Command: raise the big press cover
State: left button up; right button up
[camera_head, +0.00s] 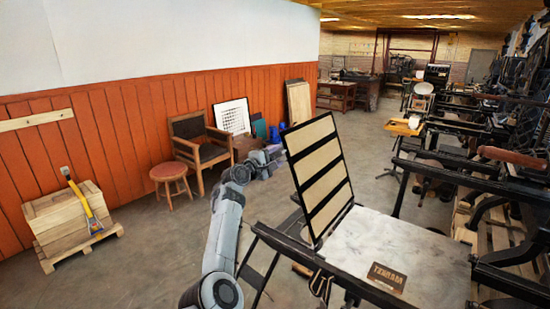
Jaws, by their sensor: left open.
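The big press cover (322,176) is a black frame with cream panels. It stands steeply up from the left side of the press, leaning a little to the left. The pale flat press bed (395,247) lies uncovered to its right. My left gripper (275,158) is open and small in view, just left of the cover's upper left edge. I cannot tell whether its fingers touch the frame. My right gripper is out of view.
A brown lettered block (387,277) lies on the bed's near part. An armchair (198,142), a round stool (169,173) and a crate on a pallet (68,217) stand along the orange wall. Dark press machinery (500,165) crowds the right. Floor is clear left of my arm.

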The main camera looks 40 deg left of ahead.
pick_arm(q)
jog(key=s+d+b, duration=0.1)
jog(key=s, duration=0.9)
jog(key=shift+s+b, duration=0.4)
